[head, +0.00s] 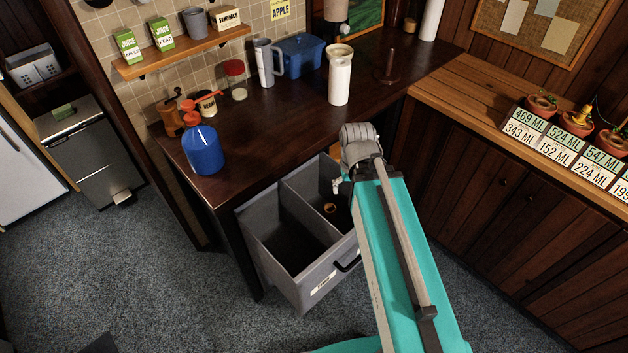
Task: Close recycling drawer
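The grey recycling drawer (272,226) stands pulled out from under the dark wooden counter (300,125). It has two compartments, a white label and a dark handle (349,262) on its front. A small round brownish item (330,208) lies in the right compartment; the left one looks empty. My teal arm reaches in from the lower right and covers the drawer's right side. The grey end of my arm shows above the drawer's back right, near the counter edge. My gripper's fingers are hidden, so their state does not show.
A blue bottle (203,150) stands near the counter's left corner, close above the drawer. A white cylinder (340,80) stands farther back. Wooden cabinets (500,190) line the right side.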

